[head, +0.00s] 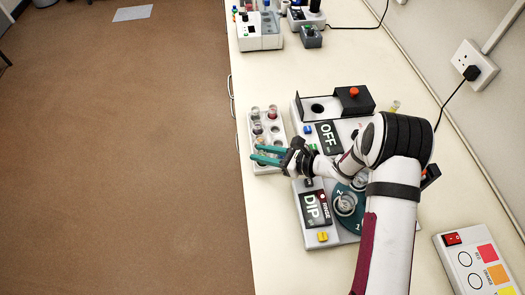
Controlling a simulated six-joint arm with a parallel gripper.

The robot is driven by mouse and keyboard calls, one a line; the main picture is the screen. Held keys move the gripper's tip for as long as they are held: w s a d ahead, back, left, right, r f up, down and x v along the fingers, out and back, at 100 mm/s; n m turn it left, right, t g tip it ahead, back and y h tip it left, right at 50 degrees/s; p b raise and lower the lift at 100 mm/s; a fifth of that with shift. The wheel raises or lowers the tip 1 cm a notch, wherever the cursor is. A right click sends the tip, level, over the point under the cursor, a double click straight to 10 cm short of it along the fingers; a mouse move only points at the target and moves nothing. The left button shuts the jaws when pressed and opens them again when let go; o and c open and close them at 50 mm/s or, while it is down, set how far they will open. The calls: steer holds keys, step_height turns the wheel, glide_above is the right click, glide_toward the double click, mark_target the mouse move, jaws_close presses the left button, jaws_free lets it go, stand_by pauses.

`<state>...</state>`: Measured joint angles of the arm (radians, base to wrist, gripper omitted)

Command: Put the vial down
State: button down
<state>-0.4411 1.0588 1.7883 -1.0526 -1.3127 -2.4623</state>
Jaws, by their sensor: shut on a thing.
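My gripper (256,154), with two teal fingers, is over the lower half of a white vial rack (257,169) near the bench's left edge. The fingers point left and are shut on a vial, of which little can be made out between them. I cannot tell whether its base touches the rack. Several other capped vials (256,128) stand upright in the rack's upper part, just beyond the fingers. The fingers and wrist hide some of the rack's lower holes.
Right of the rack are a device with an "OFF" display (327,133) and one with a "DIP" display (314,208) and a teal carousel (348,221). A black box with a red knob (354,92) stands behind. A colour-button panel (478,262) lies lower right.

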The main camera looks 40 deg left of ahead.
steer(key=c, duration=0.9)
jaws_free()
steer(key=shift+r, duration=0.4)
steer(key=v, duration=1.2)
steer(key=shift+f, duration=0.15)
